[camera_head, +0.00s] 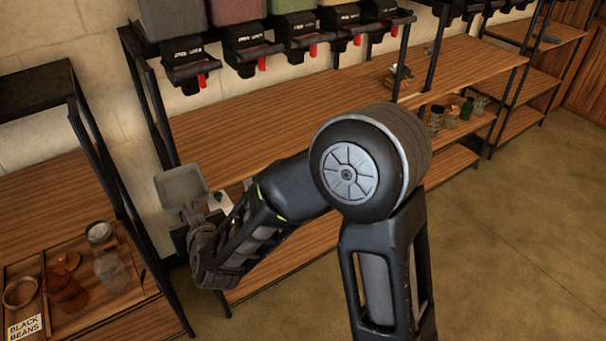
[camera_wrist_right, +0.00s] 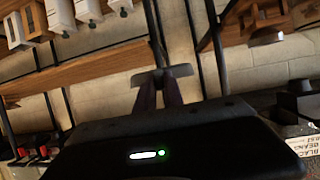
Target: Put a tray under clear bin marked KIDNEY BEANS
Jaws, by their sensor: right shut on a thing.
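A small grey square tray (camera_head: 182,187) is in my right gripper (camera_head: 196,214), held up at the left end of the long wooden shelf. My right gripper is shut on the tray's near edge. In the right wrist view the fingers (camera_wrist_right: 160,92) close on the tray (camera_wrist_right: 162,75), seen edge-on. Several bins with black dispensers (camera_head: 248,50) and red levers hang in a row along the top. The leftmost shows dark grey contents and the second (camera_head: 235,10) reddish contents. Their labels are too small to read, so I cannot tell which is marked KIDNEY BEANS. My left gripper is out of view.
The long wooden shelf (camera_head: 270,120) under the bins is mostly clear. A black upright post (camera_head: 155,95) stands at its left end. A wooden crate (camera_head: 115,305) with jars and a BLACK BEANS card (camera_head: 25,327) is at lower left. Jars (camera_head: 450,112) stand on a shelf to the right.

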